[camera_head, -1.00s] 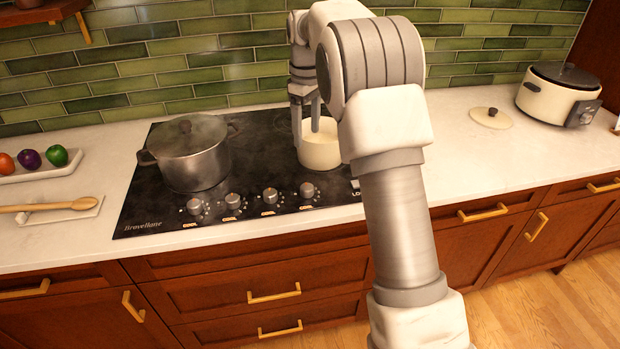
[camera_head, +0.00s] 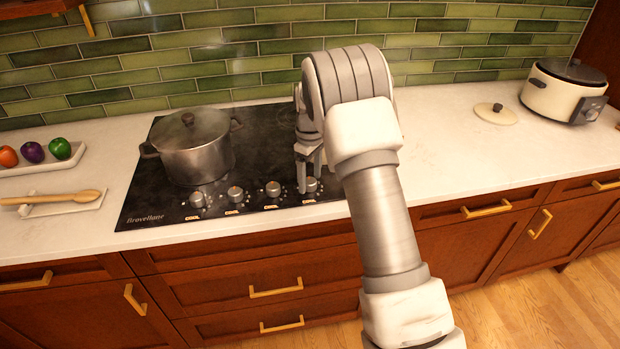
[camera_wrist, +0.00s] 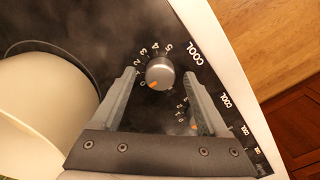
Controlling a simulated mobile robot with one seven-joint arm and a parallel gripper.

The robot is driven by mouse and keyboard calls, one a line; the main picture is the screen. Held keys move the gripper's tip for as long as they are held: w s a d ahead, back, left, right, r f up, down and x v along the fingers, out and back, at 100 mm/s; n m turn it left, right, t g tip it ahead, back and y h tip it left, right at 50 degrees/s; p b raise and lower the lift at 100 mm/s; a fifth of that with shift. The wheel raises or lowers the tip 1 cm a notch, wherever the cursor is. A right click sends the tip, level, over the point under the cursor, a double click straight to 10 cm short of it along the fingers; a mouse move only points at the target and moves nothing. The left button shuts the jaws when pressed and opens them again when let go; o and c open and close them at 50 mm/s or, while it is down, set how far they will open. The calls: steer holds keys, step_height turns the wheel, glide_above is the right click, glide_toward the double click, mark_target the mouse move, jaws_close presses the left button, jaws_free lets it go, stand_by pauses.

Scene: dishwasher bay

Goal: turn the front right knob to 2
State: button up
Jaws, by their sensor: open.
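The rightmost knob (camera_head: 312,185) of the front row is a round silver dial. In the wrist view this knob (camera_wrist: 160,73) has an orange mark on its lower-left edge, pointing close to the 0 on a printed scale from 0 to 5. My gripper (camera_head: 308,176) points down over this knob. In the wrist view my gripper (camera_wrist: 160,82) is open and empty, with a finger on each side of the knob; I cannot tell whether they touch it. The black cooktop (camera_head: 150,205) carries several such knobs in a row.
A lidded steel pot (camera_head: 195,150) stands on the cooktop's left. A cream pot (camera_wrist: 35,115) is close to my gripper in the wrist view; my arm hides it in the head view. A spoon rest (camera_head: 60,207), a cream cooker (camera_head: 563,95) and a lid (camera_head: 495,114) lie farther off.

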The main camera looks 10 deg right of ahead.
steer(key=shift+f, duration=0.3)
jaws_close()
stand_by(0.3)
steer(key=shift+m, duration=0.3)
steer(key=m, duration=0.5)
steer(key=shift+r, duration=0.1)
steer(key=m, duration=0.6)
steer(key=shift+p, duration=0.3)
